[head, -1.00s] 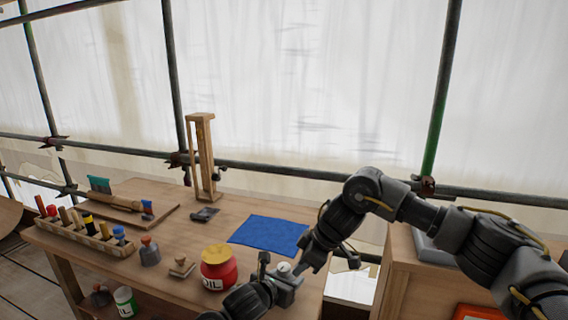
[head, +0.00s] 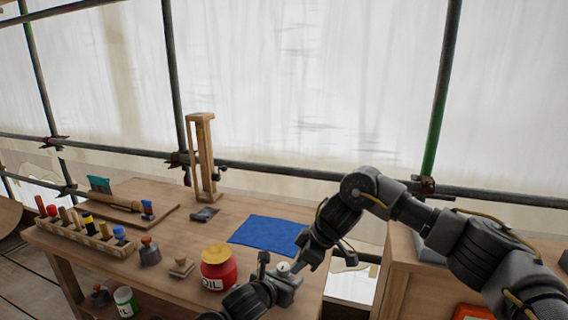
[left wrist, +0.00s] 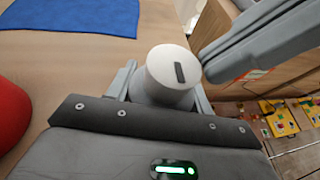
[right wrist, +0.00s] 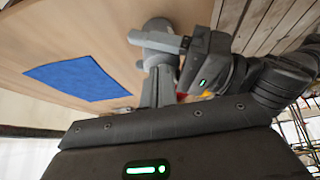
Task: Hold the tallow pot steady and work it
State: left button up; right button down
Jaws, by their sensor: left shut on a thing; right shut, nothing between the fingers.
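The tallow pot (left wrist: 160,85) is a small grey pot with a pale round lid (left wrist: 172,66) that has a dark slot in its top. It stands upright near the table's front right edge in the head view (head: 283,267). My left gripper (head: 284,284) is shut on the pot, with one finger at each side in the left wrist view. My right gripper (head: 299,268) is shut and empty, its tips close beside the lid; they show at the lid's right in the left wrist view (left wrist: 206,62). I cannot tell whether they touch it.
A red oil jar (head: 218,272) with a yellow lid stands left of the pot. A blue cloth (head: 268,235) lies behind it. A wooden stand (head: 205,160), a rack of tools (head: 92,232) and a stamp (head: 150,252) are farther left. A cabinet (head: 405,275) stands at the right.

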pick_arm(q)
jog(key=shift+d, duration=0.1)
pick_arm(e)
jog(key=shift+s+d, duration=0.15)
jog(key=shift+d, duration=0.15)
notch_tip(320, 180, up, 6)
dwell(0.6)
pick_arm(q)
jog(key=o, duration=1.1)
jog(key=shift+o, duration=0.2)
